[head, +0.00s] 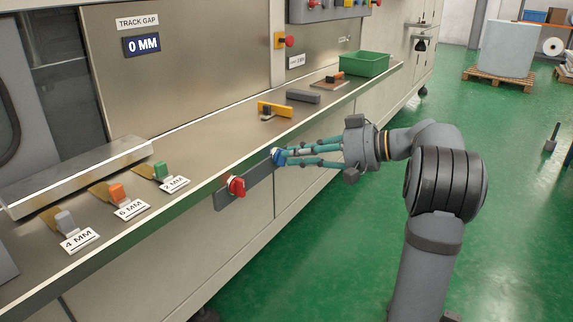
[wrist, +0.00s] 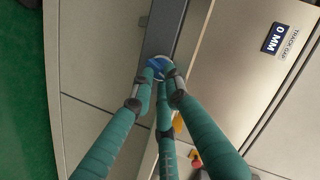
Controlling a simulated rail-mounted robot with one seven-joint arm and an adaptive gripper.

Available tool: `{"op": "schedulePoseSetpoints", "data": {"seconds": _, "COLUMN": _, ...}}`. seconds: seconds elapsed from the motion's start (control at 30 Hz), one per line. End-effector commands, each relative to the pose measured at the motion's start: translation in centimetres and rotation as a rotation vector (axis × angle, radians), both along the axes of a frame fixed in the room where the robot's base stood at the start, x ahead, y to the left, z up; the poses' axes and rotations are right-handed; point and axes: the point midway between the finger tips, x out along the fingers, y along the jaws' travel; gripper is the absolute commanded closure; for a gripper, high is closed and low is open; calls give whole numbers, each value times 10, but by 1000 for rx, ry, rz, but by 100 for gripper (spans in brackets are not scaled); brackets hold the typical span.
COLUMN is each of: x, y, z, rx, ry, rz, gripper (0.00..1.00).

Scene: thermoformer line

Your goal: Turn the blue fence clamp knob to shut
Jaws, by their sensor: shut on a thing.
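The blue clamp knob (head: 278,157) sits at the right end of a dark bar on the front edge of the machine's ledge. My gripper (head: 282,156) reaches it from the right, with its teal fingers closed around it. In the wrist view the blue knob (wrist: 157,64) shows between the fingertips of my gripper (wrist: 158,80), which cover part of it. The fingers hide which way the knob is turned. A red knob (head: 236,186) is on the same bar, to the left of the blue one.
On the ledge lie gauge pieces by labels 4 MM (head: 79,241), 6 MM (head: 131,209) and a third label. A yellow-handled tool (head: 275,109), a grey block (head: 303,96) and a green bin (head: 364,64) are farther right. A display (head: 142,45) reads 0 MM.

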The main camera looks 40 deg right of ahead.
Motion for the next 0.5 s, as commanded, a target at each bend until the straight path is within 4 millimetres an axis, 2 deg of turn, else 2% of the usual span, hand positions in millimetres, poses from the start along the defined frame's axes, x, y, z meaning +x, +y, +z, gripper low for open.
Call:
{"op": "schedulePoseSetpoints", "data": {"seconds": 0.1, "x": 2, "y": 5, "z": 5, "rx": 5, "ry": -10, "rz": 9, "gripper": 100}}
{"op": "schedulePoseSetpoints", "data": {"seconds": 0.5, "x": 2, "y": 5, "z": 2, "rx": -31, "ry": -25, "rz": 9, "gripper": 100}}
